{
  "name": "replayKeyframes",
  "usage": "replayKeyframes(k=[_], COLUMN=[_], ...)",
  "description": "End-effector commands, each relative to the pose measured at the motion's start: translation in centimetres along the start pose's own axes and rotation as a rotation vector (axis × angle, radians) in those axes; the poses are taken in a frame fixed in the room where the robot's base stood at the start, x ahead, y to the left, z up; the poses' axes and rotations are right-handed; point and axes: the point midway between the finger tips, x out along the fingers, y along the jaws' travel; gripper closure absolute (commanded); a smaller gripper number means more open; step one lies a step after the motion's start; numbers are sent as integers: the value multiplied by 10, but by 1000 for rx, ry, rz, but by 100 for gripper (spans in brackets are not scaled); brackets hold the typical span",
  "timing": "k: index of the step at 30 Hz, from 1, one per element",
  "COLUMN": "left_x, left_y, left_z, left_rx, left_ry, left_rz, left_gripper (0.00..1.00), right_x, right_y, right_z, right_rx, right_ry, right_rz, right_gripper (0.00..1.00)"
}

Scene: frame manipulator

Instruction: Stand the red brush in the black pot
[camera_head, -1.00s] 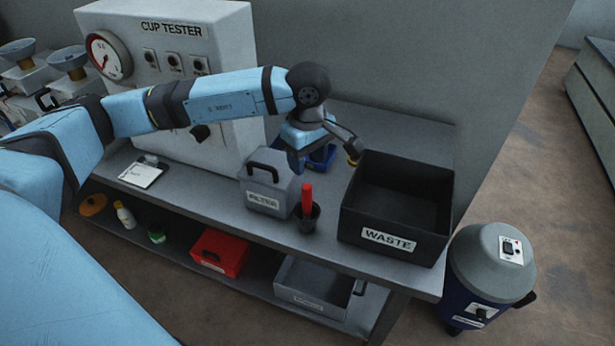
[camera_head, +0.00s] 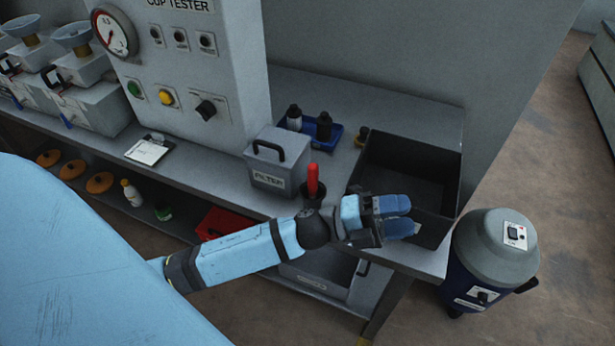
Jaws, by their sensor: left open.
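The red brush (camera_head: 313,179) stands upright in the small black pot (camera_head: 305,193) on the bench, just right of the grey filter box. The lower part of the pot is hidden behind my left arm. My left gripper (camera_head: 402,215) is open, with nothing seen between its fingers. It is right of the pot, over the front of the black waste box, apart from the brush. My right gripper is not in view.
The black waste box (camera_head: 452,180) stands at the bench's right end. The grey filter box (camera_head: 267,178) is left of the pot. A blue tray (camera_head: 338,132) with dark-topped bottles lies behind. A grey and blue bin (camera_head: 495,250) stands on the floor at right.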

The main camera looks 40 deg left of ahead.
Motion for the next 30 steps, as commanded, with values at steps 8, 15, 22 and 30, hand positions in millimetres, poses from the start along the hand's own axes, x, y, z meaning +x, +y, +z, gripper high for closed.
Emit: replayKeyframes(k=[8,15,22,30], left_x=[-131,-225,-237,-233], left_y=[119,189,198,187], left_z=[19,-28,-37,-38], left_rx=[-876,-1321,-1385,-1381], left_ry=[-814,-1228,-1285,-1282], left_rz=[12,32,36,36], left_gripper=[49,49,49,49], right_x=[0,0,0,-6], right_y=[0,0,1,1], right_z=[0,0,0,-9], right_rx=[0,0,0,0], right_ry=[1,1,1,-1], right_rz=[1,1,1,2], right_gripper=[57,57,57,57])
